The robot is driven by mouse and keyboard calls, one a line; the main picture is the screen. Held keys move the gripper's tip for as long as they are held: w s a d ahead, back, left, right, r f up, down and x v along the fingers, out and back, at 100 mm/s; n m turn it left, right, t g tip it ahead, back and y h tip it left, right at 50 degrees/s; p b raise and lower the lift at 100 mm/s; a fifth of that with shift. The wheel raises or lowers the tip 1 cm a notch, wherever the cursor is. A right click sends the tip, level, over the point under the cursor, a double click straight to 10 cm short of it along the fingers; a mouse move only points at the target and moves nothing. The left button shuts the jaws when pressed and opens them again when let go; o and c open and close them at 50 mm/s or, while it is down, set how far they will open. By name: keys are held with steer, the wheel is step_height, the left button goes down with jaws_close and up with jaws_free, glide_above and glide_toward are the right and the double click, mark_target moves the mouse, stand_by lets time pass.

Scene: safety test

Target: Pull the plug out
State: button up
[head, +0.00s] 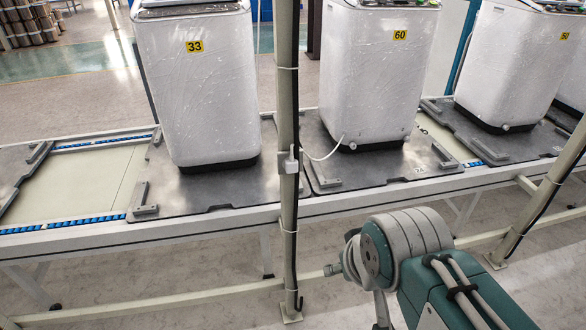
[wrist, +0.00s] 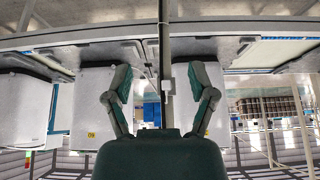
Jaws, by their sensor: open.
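A small white plug (head: 291,163) is at a socket on the upright pale post (head: 289,120), with the black cable running down that post. A thin white cord runs from the plug to the lower front of the white machine marked 60 (head: 372,75). My gripper (wrist: 158,75) is open in the wrist view, which is upside down. Its two fingers are spread either side of the post, with nothing held. The plug is too small and blurred there to make out its seating. In the head view my arm is at the lower right, right of the post and below the plug.
A second white machine marked 33 (head: 198,85) stands left of the post, and another marked 50 (head: 520,60) stands at right. They rest on dark pallets along a conveyor (head: 90,235). Another post (head: 545,195) stands at right. Lower rails cross the floor.

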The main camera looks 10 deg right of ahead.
steer(key=w+a+f+t, duration=0.1)
steer(key=w+t, duration=0.1)
steer(key=w, duration=0.7)
steer(key=w+f+t, duration=0.2)
steer(key=w+t, duration=0.1)
steer(key=w, duration=0.5)
steer(key=t, duration=0.7)
glide_toward(293, 169)
steer(key=shift+w+f, duration=0.15)
steer(key=shift+w, duration=0.35)
steer(key=shift+w+a, duration=0.1)
steer(key=shift+w, duration=4.4)
steer(key=shift+c, duration=0.3)
